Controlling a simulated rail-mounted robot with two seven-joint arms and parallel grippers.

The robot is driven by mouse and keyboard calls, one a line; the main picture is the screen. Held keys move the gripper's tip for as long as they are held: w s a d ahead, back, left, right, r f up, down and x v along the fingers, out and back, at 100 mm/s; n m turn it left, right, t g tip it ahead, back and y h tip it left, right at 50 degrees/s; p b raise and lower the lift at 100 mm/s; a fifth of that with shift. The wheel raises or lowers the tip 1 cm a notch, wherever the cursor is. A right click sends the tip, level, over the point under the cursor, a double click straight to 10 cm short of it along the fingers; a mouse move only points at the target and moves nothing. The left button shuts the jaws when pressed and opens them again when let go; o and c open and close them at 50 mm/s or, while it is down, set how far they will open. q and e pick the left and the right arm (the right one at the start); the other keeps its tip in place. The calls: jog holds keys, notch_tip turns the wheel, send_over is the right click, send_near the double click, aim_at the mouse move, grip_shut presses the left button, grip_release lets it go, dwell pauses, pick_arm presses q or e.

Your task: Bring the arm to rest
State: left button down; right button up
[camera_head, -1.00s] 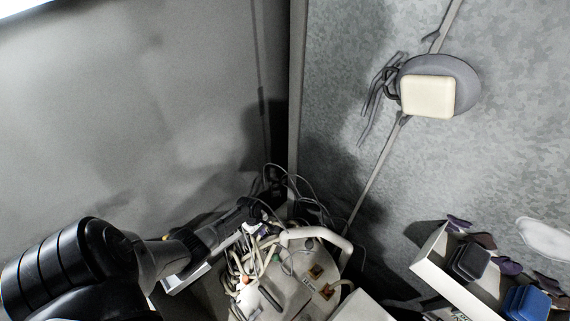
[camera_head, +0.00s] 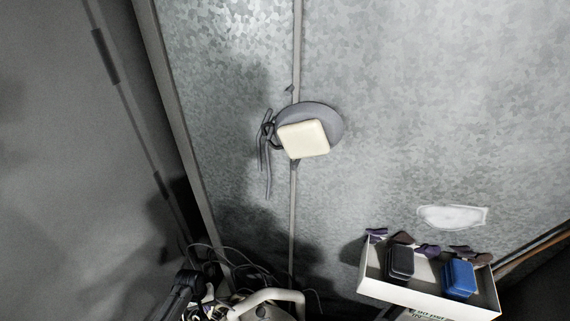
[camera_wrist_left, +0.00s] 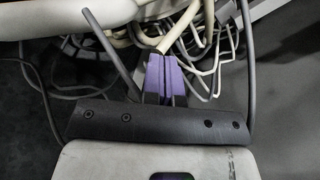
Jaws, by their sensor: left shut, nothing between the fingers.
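My left gripper (camera_head: 188,285) shows as a dark shape at the bottom left of the head view, beside cables and a white tubular handle. In the left wrist view the gripper (camera_wrist_left: 168,62) has purple finger pads close together, with nothing seen between them. Its tips are in front of white and beige cables (camera_wrist_left: 212,50); I cannot tell whether they touch. My right gripper is in neither view.
A white bin (camera_head: 425,299) holds a black block (camera_head: 399,262) and a blue block (camera_head: 459,277) at lower right. A cream box on a grey disc (camera_head: 303,139) sits on the speckled grey panel (camera_head: 400,100). A white tubular handle (camera_head: 268,296) stands low in the head view.

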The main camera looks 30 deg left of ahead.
pick_arm(q)
jog(key=w+d+r+m+t+y, duration=0.25)
jog(key=w+r+m, duration=0.35)
jog(key=r, duration=0.6)
jog(key=s+d+r+m+t+p, duration=0.1)
jog(key=d+r+m+t, duration=0.15)
jog(key=d+r, duration=0.65)
jog(key=s+d+r+m+t+p, duration=0.1)
jog(key=s+d+r+m+p, duration=0.15)
jog(key=s+d+r, duration=0.85)
jog(key=s+f+g+h+p, duration=0.1)
jog(key=s+f, duration=0.3)
jog(key=s, duration=0.4)
jog(key=shift+s+a+g, duration=0.25)
jog(key=shift+s+g, duration=0.1)
jog(key=shift+g, duration=0.25)
